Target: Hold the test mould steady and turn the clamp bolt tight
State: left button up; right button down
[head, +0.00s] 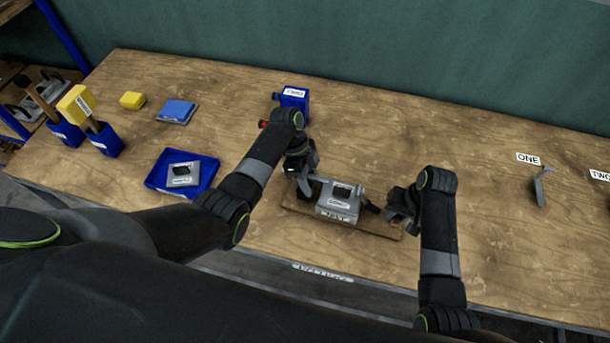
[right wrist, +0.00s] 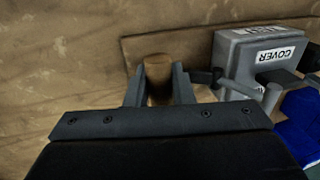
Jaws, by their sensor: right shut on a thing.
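The grey test mould (head: 338,205) sits on a wooden board (head: 295,206), with a label on its front and a black piece on top. It also shows in the right wrist view (right wrist: 238,50), with a "COVER" label. A grey bar and round post (right wrist: 270,97) run along one side of it; I cannot tell which part is the clamp bolt. My left gripper (head: 303,183) is at the mould's left; its fingers are unclear. My right gripper (head: 392,212) is at the mould's right. In the right wrist view its fingers (right wrist: 157,88) are shut on a brown rounded piece (right wrist: 158,70).
A blue tray (head: 208,178) with a grey block stands left. A blue block (head: 177,110), a yellow block (head: 132,100) and blue holders (head: 104,140) are further left. A labelled blue box (head: 294,98) stands behind my left arm. A "ONE" label (head: 528,159) and grey tool (head: 541,188) lie right.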

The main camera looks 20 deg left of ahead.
pick_arm(q)
jog(key=shift+r, duration=0.1)
jog(key=v, duration=1.2)
pick_arm(e)
jog(key=c, duration=1.2)
grip_release()
jog(key=shift+o, duration=0.2)
